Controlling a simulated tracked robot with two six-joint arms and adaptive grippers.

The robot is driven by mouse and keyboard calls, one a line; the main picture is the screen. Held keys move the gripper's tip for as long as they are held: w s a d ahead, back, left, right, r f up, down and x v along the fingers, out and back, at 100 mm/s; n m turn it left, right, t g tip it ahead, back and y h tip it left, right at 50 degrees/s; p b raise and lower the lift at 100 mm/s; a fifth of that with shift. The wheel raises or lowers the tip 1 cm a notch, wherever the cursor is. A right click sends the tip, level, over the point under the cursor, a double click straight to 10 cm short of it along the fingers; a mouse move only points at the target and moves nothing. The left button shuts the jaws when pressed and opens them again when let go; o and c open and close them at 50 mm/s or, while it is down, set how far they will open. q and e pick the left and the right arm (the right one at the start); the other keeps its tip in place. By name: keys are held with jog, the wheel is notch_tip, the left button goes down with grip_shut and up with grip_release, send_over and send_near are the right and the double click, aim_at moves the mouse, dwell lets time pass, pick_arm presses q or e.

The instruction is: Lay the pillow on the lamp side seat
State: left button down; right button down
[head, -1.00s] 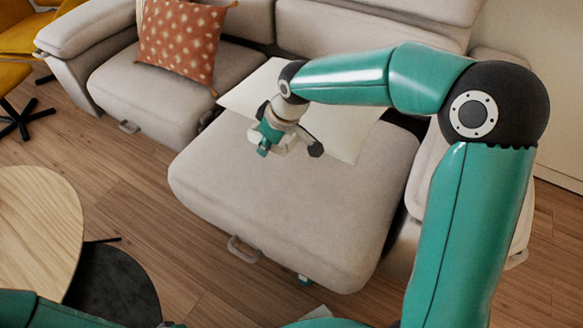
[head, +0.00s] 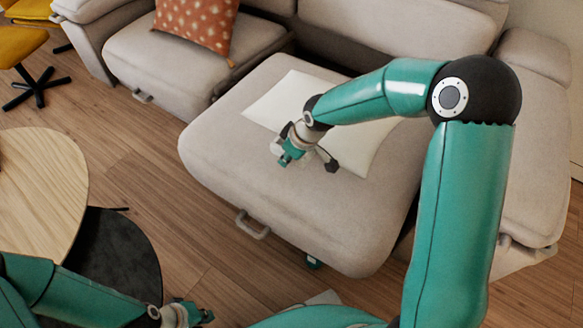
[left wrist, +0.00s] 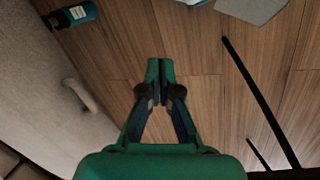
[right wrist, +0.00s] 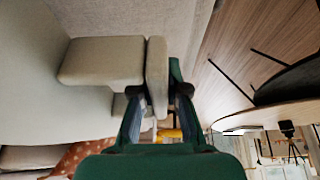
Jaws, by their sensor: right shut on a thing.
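The cream pillow (head: 283,101) is over the extended grey seat (head: 225,150) in the head view, partly hidden by my right arm. It looks flat and close to the cushion; I cannot tell whether it touches everywhere. My right gripper (head: 291,151) is at the pillow's near edge. In the right wrist view its fingers (right wrist: 160,92) are shut on a beige tab (right wrist: 157,75) beside the pale pillow surface (right wrist: 45,95). My left gripper (head: 192,315) is low, in front of the seat. In the left wrist view its fingertips (left wrist: 160,70) are together and empty above the floor.
An orange dotted cushion (head: 195,25) leans on the other grey seat (head: 165,60). A round wooden table (head: 40,190) and a dark lower table (head: 115,255) stand at left. Bare wood floor lies between.

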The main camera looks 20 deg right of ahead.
aim_at(302, 161)
notch_tip(302, 161, down, 4)
jog(key=shift+f+b, duration=0.15)
jog(key=shift+b, duration=0.65)
jog(key=c, duration=1.2)
grip_release()
jog(key=p+v, duration=0.3)
jog(key=v, duration=0.8)
jog(key=shift+p, duration=0.35)
jog(key=shift+s+r, duration=0.25)
jog(key=shift+r, duration=0.25)
